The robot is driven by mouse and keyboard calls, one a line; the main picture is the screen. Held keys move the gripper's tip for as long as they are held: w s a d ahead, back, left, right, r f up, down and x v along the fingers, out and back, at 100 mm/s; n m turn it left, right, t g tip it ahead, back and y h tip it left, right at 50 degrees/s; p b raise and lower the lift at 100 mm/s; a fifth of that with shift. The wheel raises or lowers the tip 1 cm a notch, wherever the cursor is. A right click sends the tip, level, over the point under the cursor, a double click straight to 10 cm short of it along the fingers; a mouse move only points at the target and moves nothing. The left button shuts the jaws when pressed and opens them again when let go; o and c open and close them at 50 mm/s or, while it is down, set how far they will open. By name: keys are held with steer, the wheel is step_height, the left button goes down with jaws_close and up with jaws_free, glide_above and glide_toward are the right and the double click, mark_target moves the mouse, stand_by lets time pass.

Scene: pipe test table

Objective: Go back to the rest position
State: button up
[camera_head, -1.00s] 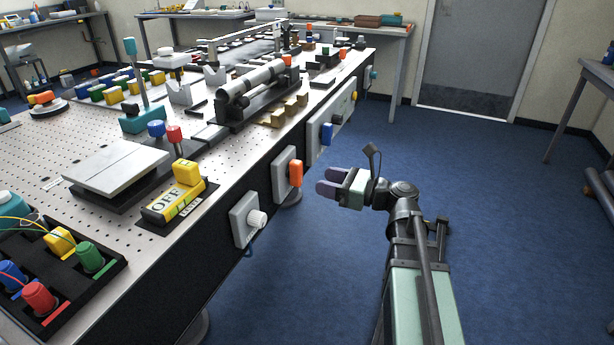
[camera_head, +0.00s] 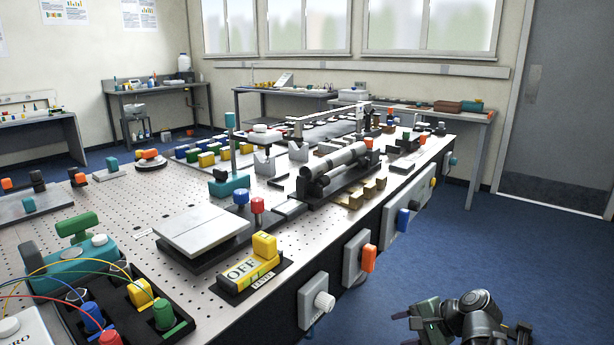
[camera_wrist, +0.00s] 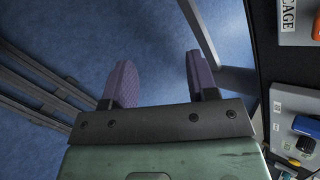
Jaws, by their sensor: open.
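My gripper (camera_wrist: 160,82) shows in the wrist view with its two purple fingers spread apart and nothing between them. Blue floor lies beyond the fingers. In the head view my wrist and arm are at the bottom right, low over the floor and to the right of the test table (camera_head: 180,290); the fingertips cannot be made out there. My gripper is apart from the table's side panels.
The table's front side carries a white knob (camera_head: 323,301), an orange handle (camera_head: 369,258) and a blue handle (camera_head: 403,219). In the wrist view a panel with a blue knob (camera_wrist: 305,125) is close on the right. Open blue floor (camera_head: 480,240) lies right of the table.

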steer(key=s+a+f+n+g+h, duration=0.55)
steer(key=s+n+h, duration=0.2)
steer(key=n, duration=0.45)
step_height(320, 180, up, 26)
steer(key=a+p, duration=0.1)
steer(key=p, duration=2.5)
steer(key=shift+w+h, duration=0.35)
steer(key=shift+h, duration=0.1)
